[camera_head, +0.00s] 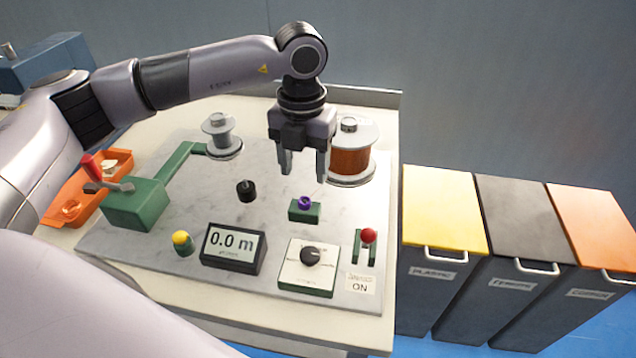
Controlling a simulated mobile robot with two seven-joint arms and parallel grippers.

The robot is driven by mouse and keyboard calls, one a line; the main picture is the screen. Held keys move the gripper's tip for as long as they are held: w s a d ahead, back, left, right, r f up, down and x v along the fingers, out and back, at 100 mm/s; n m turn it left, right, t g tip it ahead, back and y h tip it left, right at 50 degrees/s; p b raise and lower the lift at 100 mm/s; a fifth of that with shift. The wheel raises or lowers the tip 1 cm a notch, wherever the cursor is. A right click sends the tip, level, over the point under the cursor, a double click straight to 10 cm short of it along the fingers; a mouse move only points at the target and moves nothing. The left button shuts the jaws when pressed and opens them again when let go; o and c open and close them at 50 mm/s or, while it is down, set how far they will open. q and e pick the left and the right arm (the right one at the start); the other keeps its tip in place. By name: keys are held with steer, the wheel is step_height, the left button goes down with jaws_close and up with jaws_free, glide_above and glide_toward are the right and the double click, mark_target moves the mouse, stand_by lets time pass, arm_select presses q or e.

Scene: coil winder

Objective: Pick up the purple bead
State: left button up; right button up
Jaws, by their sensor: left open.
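The purple bead (305,203) sits on top of a small green block (304,214) near the middle of the grey board. My left gripper (304,172) points down, open and empty, above and a little behind the bead, apart from it. Its two fingers show clearly, with the copper wire spool just to their right. My right gripper does not show.
The copper spool (351,160) stands close to my left gripper. An empty spool (221,137), a green crank box (140,203), a black knob (246,190), a meter (234,247), a dial box (309,267) and a red-tipped lever (368,237) surround the bead. Bins (440,210) stand right.

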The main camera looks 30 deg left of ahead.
mark_target(305, 199)
arm_select(q)
step_height(305, 199, down, 7)
steer(key=shift+a+p, duration=0.1)
steer(key=shift+p, duration=0.45)
steer(key=shift+c, duration=0.4)
jaws_close()
